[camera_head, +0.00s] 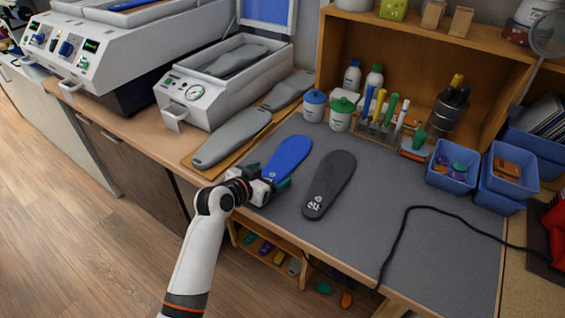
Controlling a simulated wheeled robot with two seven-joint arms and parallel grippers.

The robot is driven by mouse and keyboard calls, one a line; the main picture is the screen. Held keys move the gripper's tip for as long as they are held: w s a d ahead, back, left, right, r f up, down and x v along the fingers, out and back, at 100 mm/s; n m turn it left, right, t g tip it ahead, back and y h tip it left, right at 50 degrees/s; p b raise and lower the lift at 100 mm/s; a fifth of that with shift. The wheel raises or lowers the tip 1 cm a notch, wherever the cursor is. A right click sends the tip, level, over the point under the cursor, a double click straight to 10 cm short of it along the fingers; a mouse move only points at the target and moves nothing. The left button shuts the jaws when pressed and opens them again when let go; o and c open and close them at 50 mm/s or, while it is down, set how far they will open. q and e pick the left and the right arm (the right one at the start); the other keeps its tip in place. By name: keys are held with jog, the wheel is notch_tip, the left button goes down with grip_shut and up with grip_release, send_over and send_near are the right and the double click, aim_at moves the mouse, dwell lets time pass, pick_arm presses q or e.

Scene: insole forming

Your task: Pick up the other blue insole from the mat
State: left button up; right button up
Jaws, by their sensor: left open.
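A blue insole (290,153) lies flat on the grey mat (370,182), near the mat's left side. My left gripper (274,186) is at the near end of the blue insole, with its dark green fingertips around or just above that end; I cannot tell whether they touch it. The gripper is open. It hides the insole's near end. A dark grey insole (332,182) with light markings lies on the mat just to the right of the blue one. My right gripper is not in view.
Grey foot forms (233,137) lie on a wooden board at the left. An open white machine (185,88) stands behind them. Bottles, a pen holder and blue bins (453,166) line the mat's back and right. A black cable (400,235) crosses the mat's right part.

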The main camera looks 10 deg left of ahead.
pick_arm(q)
jog(key=shift+c, duration=0.2)
jog(key=c, duration=1)
